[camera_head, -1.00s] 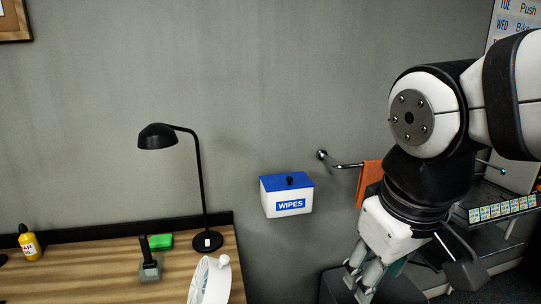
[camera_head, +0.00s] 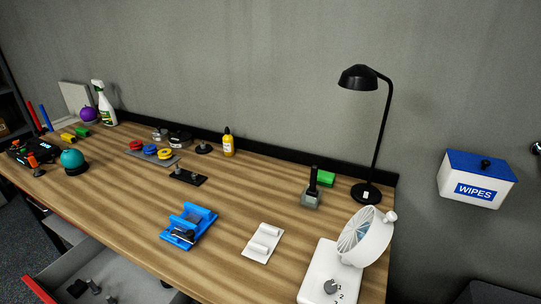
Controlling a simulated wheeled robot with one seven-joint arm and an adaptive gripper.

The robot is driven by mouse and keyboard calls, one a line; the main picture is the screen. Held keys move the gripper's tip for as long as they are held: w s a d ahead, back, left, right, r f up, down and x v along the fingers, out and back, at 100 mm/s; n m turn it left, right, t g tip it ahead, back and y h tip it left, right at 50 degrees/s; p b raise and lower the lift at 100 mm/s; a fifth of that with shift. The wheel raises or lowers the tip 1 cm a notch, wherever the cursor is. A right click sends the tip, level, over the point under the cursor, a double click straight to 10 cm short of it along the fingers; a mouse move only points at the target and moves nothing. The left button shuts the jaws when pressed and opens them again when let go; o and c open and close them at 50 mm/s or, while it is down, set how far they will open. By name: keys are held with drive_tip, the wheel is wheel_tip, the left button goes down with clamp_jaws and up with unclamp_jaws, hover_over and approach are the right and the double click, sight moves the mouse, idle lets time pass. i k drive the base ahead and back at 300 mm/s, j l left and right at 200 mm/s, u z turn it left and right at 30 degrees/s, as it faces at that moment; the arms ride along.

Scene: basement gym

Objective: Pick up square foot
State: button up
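My gripper is out of view. I cannot tell for sure which thing is the square foot. A grey block with a square-looking base and an upright black post (camera_head: 311,196) stands on the desk near the lamp. Several small dark pieces (camera_head: 93,287) lie in the open drawer at the lower left, too small to make out. A black round foot with a short stud (camera_head: 203,149) stands near the back of the desk.
The open drawer (camera_head: 60,275) juts out at the front.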

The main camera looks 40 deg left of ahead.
sight(77, 289)
drive_tip(key=u, duration=1.8)
drive_tip(key=l+u, duration=0.15)
drive_tip(key=u, duration=0.3)
drive_tip(key=l+u, duration=0.2)
drive_tip(key=u, duration=0.25)
drive_tip(key=i+j, duration=0.1)
drive_tip(key=i, duration=0.2)
drive_tip(key=i+j+z, duration=0.2)
drive_tip(key=j, duration=0.15)
drive_tip(key=i+j+z, duration=0.2)
drive_tip(key=j, duration=0.2)
